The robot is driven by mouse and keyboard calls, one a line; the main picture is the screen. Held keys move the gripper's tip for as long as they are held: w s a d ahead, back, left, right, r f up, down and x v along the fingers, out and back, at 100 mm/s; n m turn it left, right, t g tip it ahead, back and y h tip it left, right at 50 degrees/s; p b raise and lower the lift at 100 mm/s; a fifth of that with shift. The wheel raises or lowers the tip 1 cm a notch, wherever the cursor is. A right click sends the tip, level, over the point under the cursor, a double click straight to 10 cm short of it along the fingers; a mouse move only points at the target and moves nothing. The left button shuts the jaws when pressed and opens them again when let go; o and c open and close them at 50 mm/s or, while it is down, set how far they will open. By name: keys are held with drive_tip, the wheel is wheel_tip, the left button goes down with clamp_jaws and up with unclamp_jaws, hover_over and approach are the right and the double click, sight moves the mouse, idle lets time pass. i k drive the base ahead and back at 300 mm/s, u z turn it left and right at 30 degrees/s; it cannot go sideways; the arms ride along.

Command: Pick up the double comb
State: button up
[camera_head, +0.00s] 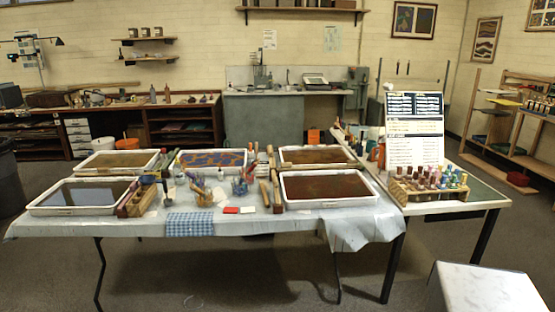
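The table (255,224) is covered with pale sheeting and carries several white-rimmed trays. Between the left and middle trays lies a dark reddish and tan wooden comb-like piece (137,199). Two narrow wooden bars (271,193) lie side by side left of the front right tray (328,204). Teeth are too small to make out on any of these, so I cannot tell which is the double comb. My gripper is not in view.
A side table at right holds a bottle rack (428,189) and an upright chart (414,131). A white block (485,290) stands at lower right. Floor in front is clear.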

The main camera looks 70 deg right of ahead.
sight(271, 156)
drive_tip(key=u, duration=0.05)
drive_tip(key=k, duration=1.05)
drive_tip(key=z, duration=1.85)
drive_tip(key=i, duration=1)
drive_tip(key=z, duration=0.1)
